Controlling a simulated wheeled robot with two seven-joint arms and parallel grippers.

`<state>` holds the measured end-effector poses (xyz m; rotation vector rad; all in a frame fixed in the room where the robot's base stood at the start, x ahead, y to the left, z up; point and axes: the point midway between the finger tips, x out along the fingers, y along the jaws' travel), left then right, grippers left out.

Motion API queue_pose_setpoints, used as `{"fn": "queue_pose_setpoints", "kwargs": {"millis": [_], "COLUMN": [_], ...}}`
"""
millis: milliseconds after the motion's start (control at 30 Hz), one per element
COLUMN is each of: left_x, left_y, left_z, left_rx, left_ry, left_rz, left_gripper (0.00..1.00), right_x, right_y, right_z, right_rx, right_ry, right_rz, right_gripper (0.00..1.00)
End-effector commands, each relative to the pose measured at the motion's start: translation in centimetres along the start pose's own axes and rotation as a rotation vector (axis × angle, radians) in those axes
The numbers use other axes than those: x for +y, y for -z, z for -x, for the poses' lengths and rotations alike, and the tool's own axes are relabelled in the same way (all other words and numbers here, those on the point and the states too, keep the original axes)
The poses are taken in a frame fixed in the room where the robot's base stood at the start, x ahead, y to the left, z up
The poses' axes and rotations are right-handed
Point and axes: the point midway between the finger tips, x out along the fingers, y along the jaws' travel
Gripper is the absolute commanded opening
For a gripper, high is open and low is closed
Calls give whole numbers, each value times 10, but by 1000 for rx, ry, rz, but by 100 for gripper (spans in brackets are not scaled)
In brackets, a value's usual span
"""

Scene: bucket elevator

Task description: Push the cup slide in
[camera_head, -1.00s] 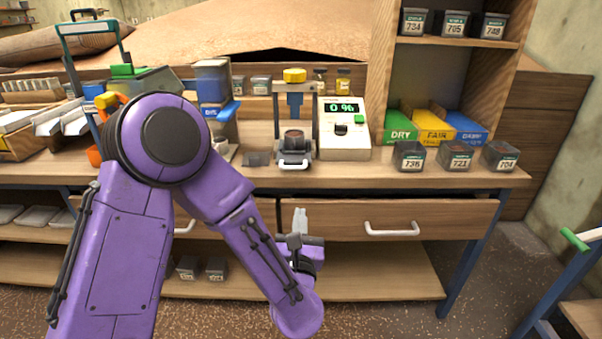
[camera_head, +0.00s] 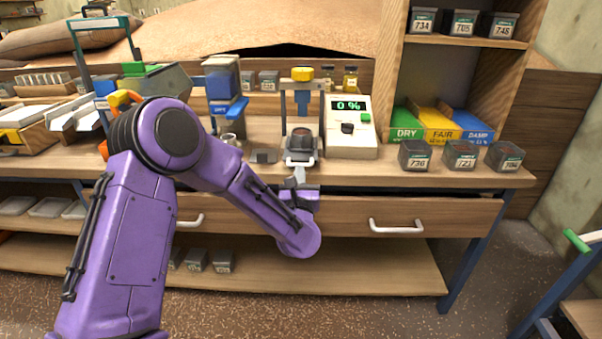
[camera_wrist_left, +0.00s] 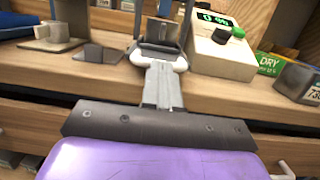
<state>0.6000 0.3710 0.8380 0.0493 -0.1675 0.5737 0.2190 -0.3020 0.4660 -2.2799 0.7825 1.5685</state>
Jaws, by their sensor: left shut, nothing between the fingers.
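The cup slide (camera_head: 301,157) sits at the foot of a small press stand with a yellow knob (camera_head: 302,73), on the bench. It carries a dark cup (camera_head: 302,138) and has a pale handle at its front. My left gripper (camera_head: 299,175) is shut and empty, its fingers pointing at the front of the slide. In the left wrist view the shut fingers (camera_wrist_left: 161,88) reach up to the pale handle (camera_wrist_left: 158,59); they overlap its middle, and I cannot tell whether they touch. The handle's centre is partly hidden there. My right gripper is not in view.
A meter with a green display (camera_head: 350,130) stands just right of the press. A blue hopper (camera_head: 222,80) stands to the left. Dark sample boxes, one labelled 736 (camera_head: 414,156), line the bench at right. A drawer handle (camera_head: 397,226) projects below the bench top.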

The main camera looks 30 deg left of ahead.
Motion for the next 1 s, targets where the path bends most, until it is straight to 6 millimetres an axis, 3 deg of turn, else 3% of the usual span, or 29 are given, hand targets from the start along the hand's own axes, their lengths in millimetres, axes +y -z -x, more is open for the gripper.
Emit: {"fn": "queue_pose_setpoints", "kwargs": {"millis": [400, 733, 1000], "left_x": [-1, -2, -2], "left_y": [2, 15, 13], "left_z": [-6, -67, -77], "left_rx": [1, -1, 0], "left_ry": [0, -1, 1], "left_rz": [1, 2, 0], "left_gripper": [0, 0, 0], "right_x": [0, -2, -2], "right_y": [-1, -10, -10], "right_z": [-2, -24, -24], "right_rx": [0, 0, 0], "right_ry": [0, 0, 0], "right_rz": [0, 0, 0], "right_gripper": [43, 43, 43]}}
